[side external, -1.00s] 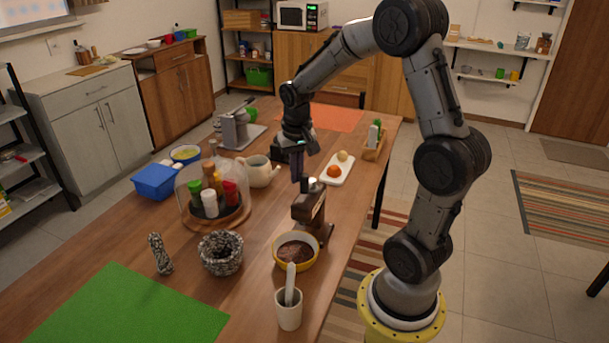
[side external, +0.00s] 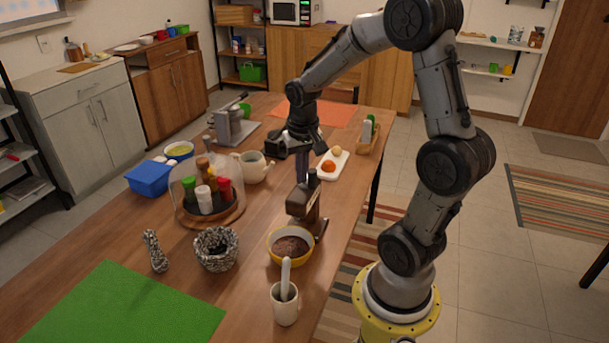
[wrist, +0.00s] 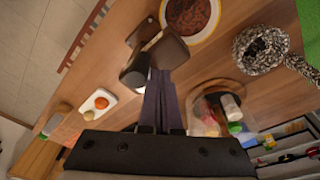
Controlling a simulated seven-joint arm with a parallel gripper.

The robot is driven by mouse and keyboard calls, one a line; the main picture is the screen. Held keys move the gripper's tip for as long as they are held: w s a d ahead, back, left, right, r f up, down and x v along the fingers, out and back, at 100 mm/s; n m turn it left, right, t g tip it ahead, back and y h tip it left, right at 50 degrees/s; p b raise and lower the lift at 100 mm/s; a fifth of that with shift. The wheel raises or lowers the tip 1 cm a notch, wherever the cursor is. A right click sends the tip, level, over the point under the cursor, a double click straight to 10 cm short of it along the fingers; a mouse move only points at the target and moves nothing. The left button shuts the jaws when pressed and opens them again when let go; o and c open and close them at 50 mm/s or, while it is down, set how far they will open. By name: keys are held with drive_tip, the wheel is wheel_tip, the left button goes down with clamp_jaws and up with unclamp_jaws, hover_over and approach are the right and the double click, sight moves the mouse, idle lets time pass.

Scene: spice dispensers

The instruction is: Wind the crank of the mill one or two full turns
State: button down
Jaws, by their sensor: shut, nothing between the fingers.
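The mill (side external: 302,206) is a brown wooden body standing upright on the table, right behind a yellow bowl of brown contents. It also shows in the wrist view (wrist: 168,50). A dark knob (side external: 313,175), seemingly the crank's, stands above its top, and a dark rounded end shows in the wrist view (wrist: 134,74). My gripper (side external: 303,181) points down at the mill's top, with its dark fingers shut and empty beside the knob. In the wrist view the fingertips (wrist: 157,73) overlap the mill. I cannot tell whether they touch the crank, whose arm is mostly hidden.
The yellow bowl (side external: 274,247) stands in front of the mill, with a white mortar (side external: 284,308) nearer. A glass dome with bottles (side external: 178,190) and a cream teapot (side external: 257,170) stand left. A white board (side external: 343,158) with orange and pale round items lies behind. A green mat (side external: 120,310) lies front left.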

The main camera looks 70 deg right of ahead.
drive_tip(key=shift+w, duration=0.1)
drive_tip(key=shift+w, duration=0.5)
wheel_tip(320, 180, up, 7)
idle(0.5)
